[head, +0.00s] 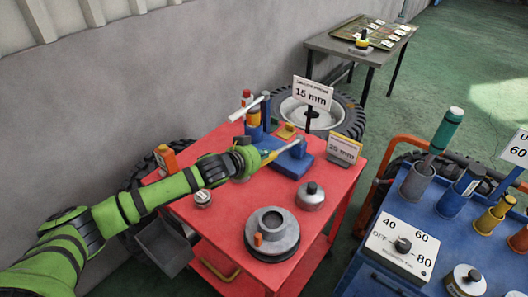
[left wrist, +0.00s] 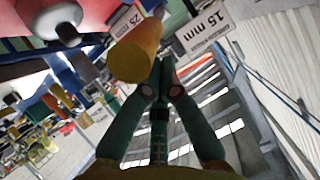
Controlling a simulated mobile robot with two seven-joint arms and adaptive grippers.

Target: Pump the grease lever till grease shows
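My left gripper (head: 262,157) reaches over the red cart to the lever of a blue grease pump (head: 286,166). In the left wrist view my teal fingers (left wrist: 163,68) come together at the tips. The yellow grip (left wrist: 134,54) lies just left of the tips and overlaps them in the picture; I cannot tell whether they touch. The grip looks wider than the gap between the fingers. No grease can be made out. My right gripper is not in view.
The red cart (head: 182,208) carries a round grey hub (head: 272,232), a lidded metal pot (head: 310,196), upright bottles and a "15 mm" sign (head: 313,93). A blue cart (head: 368,280) stands at right. Tyres stand behind, with a grey table (head: 341,46) farther back.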

